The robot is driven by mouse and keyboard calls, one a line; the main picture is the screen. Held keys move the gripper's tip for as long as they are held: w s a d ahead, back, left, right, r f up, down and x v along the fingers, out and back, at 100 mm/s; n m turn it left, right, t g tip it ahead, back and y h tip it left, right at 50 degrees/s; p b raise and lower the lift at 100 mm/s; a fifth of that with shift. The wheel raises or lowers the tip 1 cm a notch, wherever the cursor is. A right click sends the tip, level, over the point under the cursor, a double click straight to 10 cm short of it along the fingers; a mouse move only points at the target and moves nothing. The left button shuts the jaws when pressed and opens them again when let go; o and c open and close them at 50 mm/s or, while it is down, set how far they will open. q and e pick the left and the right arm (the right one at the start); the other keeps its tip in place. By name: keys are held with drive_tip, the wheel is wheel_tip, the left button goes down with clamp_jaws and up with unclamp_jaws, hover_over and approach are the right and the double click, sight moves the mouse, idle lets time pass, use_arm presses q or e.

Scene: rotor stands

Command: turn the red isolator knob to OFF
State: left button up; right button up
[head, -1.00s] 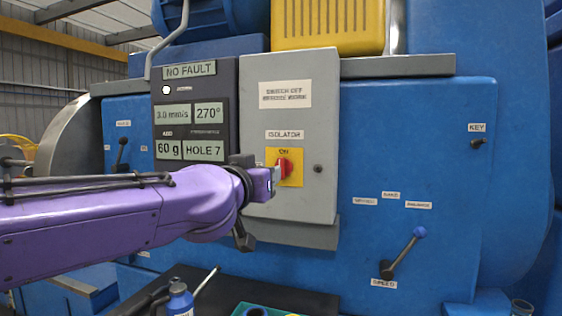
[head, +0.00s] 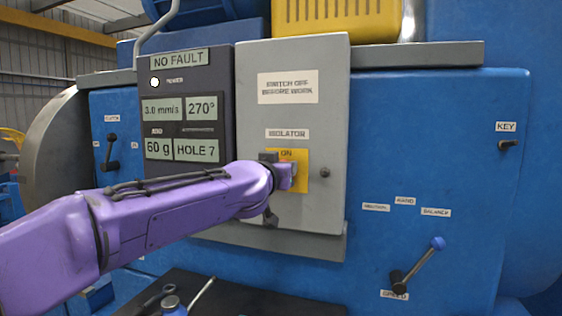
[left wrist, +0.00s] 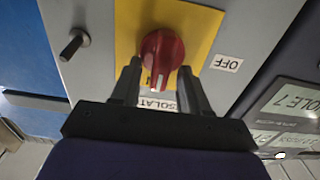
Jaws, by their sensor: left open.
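The red isolator knob (left wrist: 162,56) sits on a yellow plate (left wrist: 190,20) on the grey cabinet. In the left wrist view its white mark points down, towards the partly covered ISOLATOR label. The OFF label (left wrist: 226,63) is to the knob's right there. In the head view an ON label (head: 287,153) shows at the plate's top. My left gripper (head: 287,178) is in front of the plate and mostly hides the knob. In the left wrist view, the open fingers (left wrist: 160,85) flank the knob's near part; I cannot tell whether they touch it. My right gripper is out of view.
A dark display panel (head: 190,125) stands left of the grey cabinet (head: 300,55). A small dark knob (head: 325,172) is right of the yellow plate. A blue-tipped lever (head: 437,243) and a key switch (head: 508,144) are further right on the blue housing.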

use_arm(q)
drive_tip(key=shift+s+r, duration=0.2)
drive_tip(key=shift+s, duration=0.05)
drive_tip(key=shift+w, duration=0.1)
clamp_jaws()
drive_tip(key=shift+n, duration=0.3)
drive_tip(key=shift+w+a+f+n+p, duration=0.1)
drive_tip(key=shift+a+f+n+p, duration=0.15)
drive_tip(key=shift+n, duration=2.6)
drive_tip(key=shift+w+a+f+n+p, duration=0.1)
drive_tip(key=shift+a+f+n+p, duration=0.2)
drive_tip(key=shift+n, duration=2.6)
drive_tip(key=shift+w+a+f+n+p, duration=0.1)
drive_tip(key=shift+a+f+n, duration=0.25)
drive_tip(key=shift+n, duration=2.5)
